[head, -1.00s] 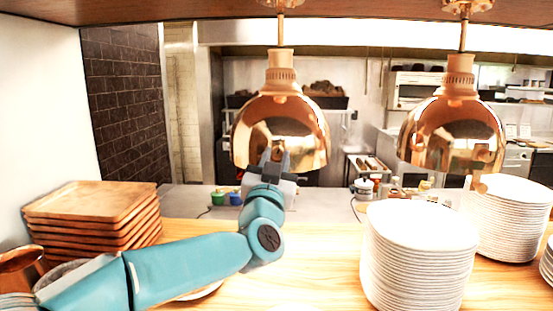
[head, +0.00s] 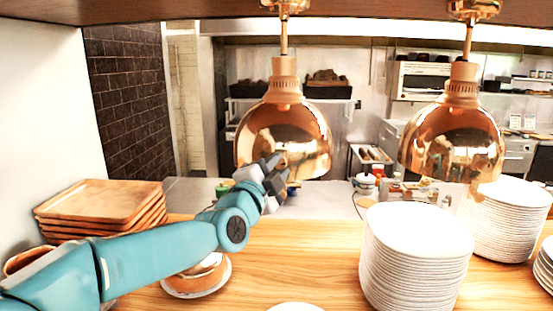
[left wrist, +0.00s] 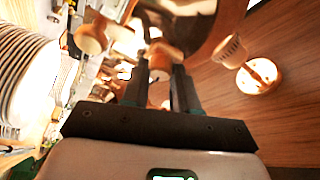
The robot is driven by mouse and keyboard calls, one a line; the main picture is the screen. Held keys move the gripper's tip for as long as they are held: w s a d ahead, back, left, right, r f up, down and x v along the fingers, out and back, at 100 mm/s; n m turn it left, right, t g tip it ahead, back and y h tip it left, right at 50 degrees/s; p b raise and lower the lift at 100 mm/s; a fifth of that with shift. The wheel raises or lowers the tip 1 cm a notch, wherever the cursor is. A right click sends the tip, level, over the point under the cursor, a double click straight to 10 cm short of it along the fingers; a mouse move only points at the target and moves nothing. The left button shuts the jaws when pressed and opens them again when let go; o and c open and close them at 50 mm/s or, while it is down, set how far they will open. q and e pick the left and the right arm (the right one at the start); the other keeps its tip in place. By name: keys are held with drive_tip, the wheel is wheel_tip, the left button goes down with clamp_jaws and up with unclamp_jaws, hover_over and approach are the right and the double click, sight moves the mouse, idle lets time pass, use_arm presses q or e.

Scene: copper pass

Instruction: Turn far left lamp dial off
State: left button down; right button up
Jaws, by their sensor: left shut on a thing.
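The far left lamp (head: 283,132) is a shiny copper dome hanging from a rod over the counter. My left gripper (head: 272,165) is at the lower front of its dome, tilted, with the arm coming up from the lower left. It is shut on the lamp dial, which the fingers mostly hide in the head view. In the left wrist view a copper-coloured piece (left wrist: 160,62) shows between the fingers (left wrist: 160,85), beneath the dark dome. The dial's setting cannot be read. My right gripper is not in view.
A second copper lamp (head: 452,138) hangs to the right. White plate stacks (head: 416,265) stand below it. Wooden trays (head: 100,204) are stacked at the left. A copper cup on a saucer (head: 196,285) sits under my left arm. The middle counter is clear.

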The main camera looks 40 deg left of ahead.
use_arm(q)
drive_tip(key=shift+r+m+g+h+p, duration=0.2)
drive_tip(key=shift+m+g+h+p, duration=0.3)
drive_tip(key=shift+m+p, duration=0.95)
drive_tip(key=shift+m, duration=0.25)
drive_tip(key=c, duration=0.9)
unclamp_jaws()
drive_tip(key=shift+a+f, duration=0.1)
drive_tip(key=shift+o, duration=0.2)
drive_tip(key=shift+s+b, duration=0.35)
drive_tip(key=shift+s, duration=0.1)
drive_tip(key=s+d+b, duration=0.1)
drive_tip(key=s+d, duration=0.1)
drive_tip(key=s, duration=1.3)
drive_tip(key=shift+d+f, duration=0.2)
drive_tip(key=shift+d, duration=0.15)
